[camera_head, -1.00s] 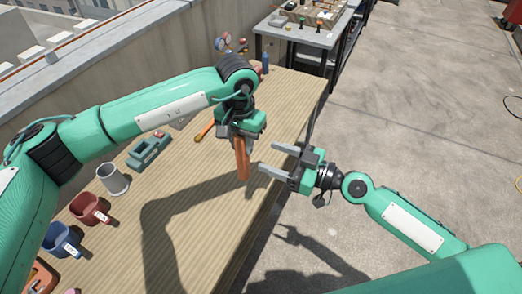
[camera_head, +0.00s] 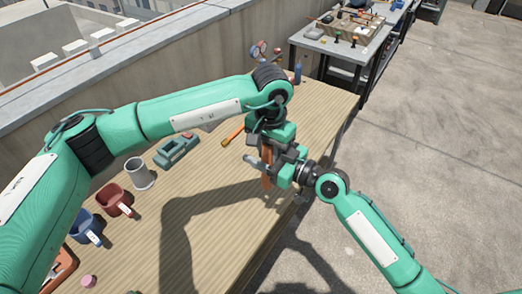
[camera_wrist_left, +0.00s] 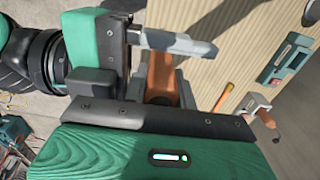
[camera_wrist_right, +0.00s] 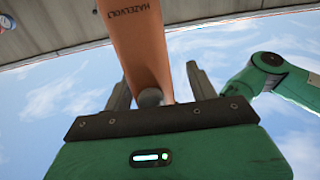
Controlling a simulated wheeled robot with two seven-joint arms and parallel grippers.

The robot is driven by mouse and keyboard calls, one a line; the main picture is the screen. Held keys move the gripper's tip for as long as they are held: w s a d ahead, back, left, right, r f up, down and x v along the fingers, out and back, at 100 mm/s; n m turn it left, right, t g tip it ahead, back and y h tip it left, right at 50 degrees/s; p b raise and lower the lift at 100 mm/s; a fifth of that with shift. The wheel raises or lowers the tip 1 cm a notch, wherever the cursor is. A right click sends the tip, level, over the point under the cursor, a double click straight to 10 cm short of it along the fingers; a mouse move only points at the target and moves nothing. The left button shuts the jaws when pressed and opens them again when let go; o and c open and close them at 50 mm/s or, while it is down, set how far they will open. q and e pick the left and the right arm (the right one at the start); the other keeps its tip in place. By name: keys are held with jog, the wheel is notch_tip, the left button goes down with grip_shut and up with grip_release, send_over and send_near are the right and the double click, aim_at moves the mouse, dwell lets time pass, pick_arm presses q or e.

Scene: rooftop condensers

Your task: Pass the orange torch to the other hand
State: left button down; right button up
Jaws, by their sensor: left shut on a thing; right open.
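The orange torch (camera_head: 267,182) hangs roughly upright over the workbench, its upper end hidden in my left gripper (camera_head: 268,150), which is shut on it. It also shows in the left wrist view (camera_wrist_left: 158,76), partly covered by grey finger parts. My right gripper (camera_head: 264,166) is at the torch just below the left gripper, with its fingers open. In the right wrist view the torch (camera_wrist_right: 138,42), lettered HAZELVOLT, runs between the two open fingers. A gap shows on the right finger's side; contact on the left side is unclear.
Below is a wooden workbench (camera_head: 215,215). On it are an orange-handled tool (camera_head: 233,136), a green device (camera_head: 177,150), a grey mug (camera_head: 138,172), a red mug (camera_head: 114,200) and a blue mug (camera_head: 86,228). A metal table (camera_head: 337,48) stands behind.

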jog(key=shift+c, duration=0.5)
jog(key=shift+a, duration=0.1)
jog(key=c, duration=1.1)
pick_arm(q)
jog(key=c, duration=1.1)
grip_release()
jog(key=shift+o, duration=0.2)
jog(key=shift+d, duration=0.1)
jog(key=shift+s+d, duration=0.1)
jog(key=shift+s, duration=0.1)
jog(key=r, duration=1)
jog(key=shift+w+r, duration=0.2)
jog(key=shift+r, duration=0.2)
jog(key=shift+a+r, duration=0.2)
jog(key=shift+r, duration=0.45)
jog(key=shift+w, duration=0.1)
